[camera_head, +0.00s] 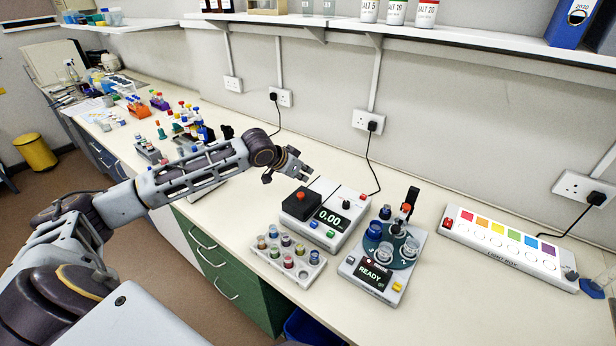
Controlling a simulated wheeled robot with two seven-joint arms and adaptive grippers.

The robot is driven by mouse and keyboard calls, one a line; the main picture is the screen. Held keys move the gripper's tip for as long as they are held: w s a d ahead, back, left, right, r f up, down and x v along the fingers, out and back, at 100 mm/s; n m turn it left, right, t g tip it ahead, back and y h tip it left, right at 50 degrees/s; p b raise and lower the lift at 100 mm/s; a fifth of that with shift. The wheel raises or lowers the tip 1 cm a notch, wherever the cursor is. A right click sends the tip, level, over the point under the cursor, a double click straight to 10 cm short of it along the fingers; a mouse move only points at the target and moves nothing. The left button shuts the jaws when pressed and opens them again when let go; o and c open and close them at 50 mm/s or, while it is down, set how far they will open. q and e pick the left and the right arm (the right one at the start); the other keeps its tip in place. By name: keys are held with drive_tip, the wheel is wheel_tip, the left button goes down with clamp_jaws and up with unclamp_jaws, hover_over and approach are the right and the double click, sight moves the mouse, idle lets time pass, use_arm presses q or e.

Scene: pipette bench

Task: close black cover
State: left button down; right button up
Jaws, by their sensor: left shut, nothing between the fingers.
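The black cover (300,206) sits as a dark box on the left part of a white scale (322,236) whose display reads 0.00. It appears to lie down over the scale's pan area, and what is under it is hidden. I cannot tell whether it is fully seated. My left gripper (302,172) is shut and empty. It is just behind and above the cover, apart from it as far as I can see. My right gripper is not in view.
A vial rack (287,277) stands in front of the scale. A round device reading READY (374,274) stands to its right, and a light box (512,250) farther right. Coloured bottles and racks crowd the left bench. Cables run down the wall behind.

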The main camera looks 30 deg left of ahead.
use_arm(q)
drive_tip(key=shift+b+v, duration=0.3)
drive_tip(key=shift+v, duration=2)
